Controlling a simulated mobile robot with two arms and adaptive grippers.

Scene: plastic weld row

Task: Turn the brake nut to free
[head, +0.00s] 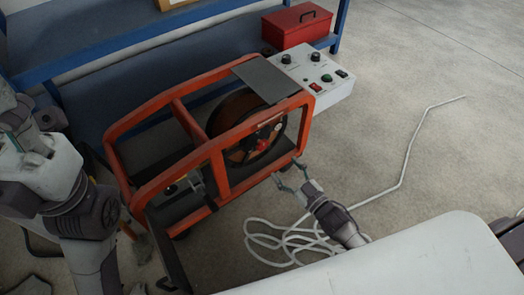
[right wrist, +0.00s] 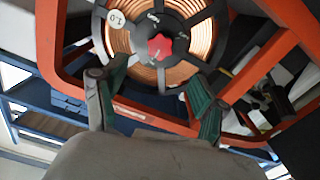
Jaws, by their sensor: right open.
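The brake nut (head: 262,146) is a small red knob at the centre of the wire spool (head: 232,112) inside the orange frame (head: 152,190). In the right wrist view the red lobed nut (right wrist: 160,46) sits at the hub of a dark spoked wheel over copper wire (right wrist: 124,42), with small white markings around it. My right gripper (head: 290,174) is open and empty, beside the lower right of the frame. In the right wrist view its two green-padded fingers (right wrist: 157,85) are spread apart below the nut, not touching it. My left arm shows at the left, but its gripper is not visible.
A red toolbox (head: 297,25) is on the blue shelf (head: 100,45). A white cable (head: 262,240) lies coiled below my right gripper and runs across open floor on the right.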

